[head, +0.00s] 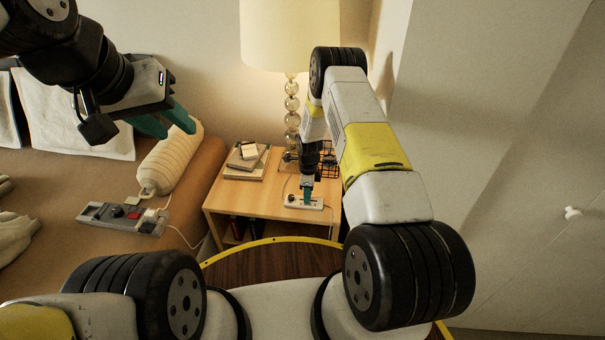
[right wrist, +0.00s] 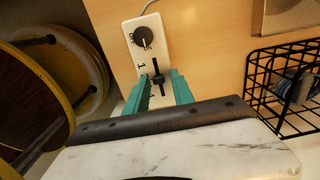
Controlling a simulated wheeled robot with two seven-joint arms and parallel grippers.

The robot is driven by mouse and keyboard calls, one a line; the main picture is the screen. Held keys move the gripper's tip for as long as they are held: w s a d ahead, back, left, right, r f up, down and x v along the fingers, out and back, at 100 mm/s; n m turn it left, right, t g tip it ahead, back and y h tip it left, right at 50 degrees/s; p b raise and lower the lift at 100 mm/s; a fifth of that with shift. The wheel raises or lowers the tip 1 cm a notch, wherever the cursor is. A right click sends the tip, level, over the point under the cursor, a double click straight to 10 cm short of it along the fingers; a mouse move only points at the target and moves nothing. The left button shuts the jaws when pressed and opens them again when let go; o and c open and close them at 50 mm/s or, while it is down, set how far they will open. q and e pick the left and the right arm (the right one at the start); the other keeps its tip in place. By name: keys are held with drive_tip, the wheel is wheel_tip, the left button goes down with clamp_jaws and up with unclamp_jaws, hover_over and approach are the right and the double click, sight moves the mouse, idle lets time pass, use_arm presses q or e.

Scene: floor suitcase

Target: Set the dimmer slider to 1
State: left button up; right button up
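The dimmer (head: 318,206) is a small white box lying on the wooden nightstand under the lamp. In the right wrist view the dimmer (right wrist: 150,24) shows a round black knob (right wrist: 143,39), a printed "1" and a black slider (right wrist: 157,79). My right gripper (head: 307,196) reaches down over the dimmer. In the right wrist view its teal fingers (right wrist: 160,80) stand apart on either side of the slider; I cannot tell whether they touch it. My left gripper (head: 167,120) is open and empty, raised above the bed at the left.
Books (head: 243,172) lie on the nightstand (head: 232,195) at the back left. The lamp (head: 291,110) stands behind the dimmer. A black wire basket (right wrist: 290,85) is close to the right of my right gripper.

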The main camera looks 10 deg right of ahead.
drive_tip(key=shift+o, duration=0.4)
drive_tip(key=shift+s, duration=0.1)
wheel_tip(320, 180, up, 8)
drive_tip(key=shift+f, duration=0.15)
idle(0.3)
